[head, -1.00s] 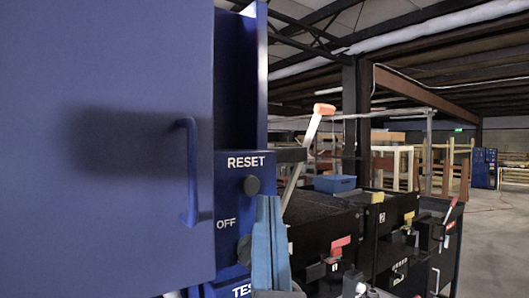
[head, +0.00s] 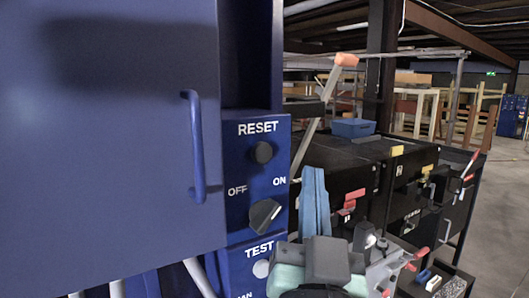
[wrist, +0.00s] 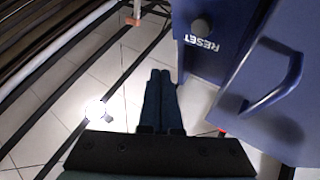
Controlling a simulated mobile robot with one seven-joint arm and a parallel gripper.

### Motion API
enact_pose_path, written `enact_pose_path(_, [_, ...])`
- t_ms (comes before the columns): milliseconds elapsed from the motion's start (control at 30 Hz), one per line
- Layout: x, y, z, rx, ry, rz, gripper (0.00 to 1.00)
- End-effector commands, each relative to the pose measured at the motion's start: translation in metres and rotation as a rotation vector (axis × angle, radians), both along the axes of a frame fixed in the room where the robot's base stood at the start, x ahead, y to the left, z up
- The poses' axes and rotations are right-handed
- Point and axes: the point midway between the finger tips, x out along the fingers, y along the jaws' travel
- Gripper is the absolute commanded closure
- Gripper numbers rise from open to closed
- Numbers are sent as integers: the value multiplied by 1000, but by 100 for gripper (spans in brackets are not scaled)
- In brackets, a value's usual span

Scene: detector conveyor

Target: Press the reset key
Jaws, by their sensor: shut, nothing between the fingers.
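The reset key is a round dark knob (head: 261,152) under the white word RESET on a blue control panel (head: 232,172). It also shows near the top of the wrist view (wrist: 202,27). My gripper (head: 314,172) has its blue fingers together, pointing up, to the right of the panel and slightly below the knob's height in the head view. In the wrist view the closed fingers (wrist: 160,72) end left of and below the knob, apart from it. Nothing is held.
A blue door with a handle (head: 194,146) stands left of the panel. Below the key are an OFF/ON rotary switch (head: 264,215) and a TEST button (head: 262,268). Black cabinets with red and yellow handles (head: 340,165) stand behind to the right. Open floor lies at far right.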

Motion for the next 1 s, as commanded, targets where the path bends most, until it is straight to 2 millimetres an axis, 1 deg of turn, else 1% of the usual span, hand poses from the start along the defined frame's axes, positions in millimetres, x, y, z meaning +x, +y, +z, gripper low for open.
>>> enact_pose_path(300, [36, 28, 0, -2, -2, 3, 100])
enact_pose_path(500, [54, 40, 0, -1, -3, 2, 100])
enact_pose_path(700, [62, 46, 0, -1, -2, 1, 100])
enact_pose_path(1000, [63, 47, 1, 0, -2, 0, 100])
